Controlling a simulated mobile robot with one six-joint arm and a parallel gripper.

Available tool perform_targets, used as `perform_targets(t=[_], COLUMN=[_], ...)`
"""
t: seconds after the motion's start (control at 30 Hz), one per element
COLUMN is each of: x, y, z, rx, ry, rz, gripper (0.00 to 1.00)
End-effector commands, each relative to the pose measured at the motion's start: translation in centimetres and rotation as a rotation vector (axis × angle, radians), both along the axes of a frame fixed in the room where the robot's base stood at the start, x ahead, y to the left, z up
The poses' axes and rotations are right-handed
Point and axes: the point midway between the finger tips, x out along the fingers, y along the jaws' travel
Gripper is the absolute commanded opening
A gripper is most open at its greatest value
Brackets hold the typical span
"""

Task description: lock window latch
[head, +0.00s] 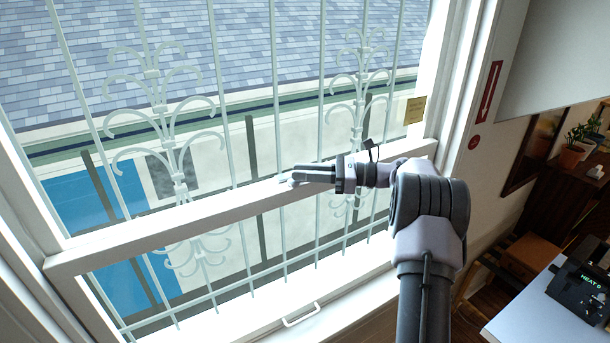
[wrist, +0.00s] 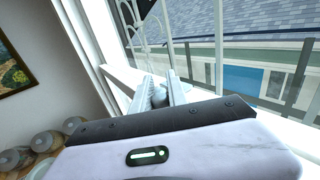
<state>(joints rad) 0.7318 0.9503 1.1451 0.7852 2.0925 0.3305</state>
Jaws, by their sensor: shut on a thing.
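The window (head: 160,228) has a white frame and a horizontal middle rail in the head view. A small pale latch (head: 288,181) sits on top of that rail, near its middle, mostly covered by my gripper. My gripper (head: 299,175) reaches in from the right along the rail and is shut on the latch. In the wrist view the two fingers of my gripper (wrist: 163,92) point away over the rail, with the small grey latch (wrist: 157,97) between them. The latch's exact turn is too small to tell.
White bars with scrollwork (head: 170,130) stand behind the glass. A lift handle (head: 301,315) is on the lower sash. At the right are a white table (head: 520,315) with a dark box (head: 580,290), a brown stool (head: 533,254) and a potted plant (head: 575,150).

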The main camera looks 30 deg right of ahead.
Motion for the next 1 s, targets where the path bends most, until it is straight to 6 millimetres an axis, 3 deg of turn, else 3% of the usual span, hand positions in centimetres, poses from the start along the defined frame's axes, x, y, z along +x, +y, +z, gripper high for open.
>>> perform_targets(t=[0.3,0.8,0.83,0.9,0.93,1.0], x=[0.31,0.35,0.35,0.36,0.35,0.35], y=[0.02,0.06,0.06,0.05,0.04,0.03], z=[-0.03,0.06,0.06,0.06,0.06,0.05], rx=[0.000,0.000,0.000,0.000,0.000,0.000], ry=[-0.001,-0.002,-0.002,-0.002,-0.002,-0.002], rz=[0.097,0.113,0.113,0.113,0.113,0.113], gripper=[0.00,0.00,0.21,0.35,0.41,0.41])
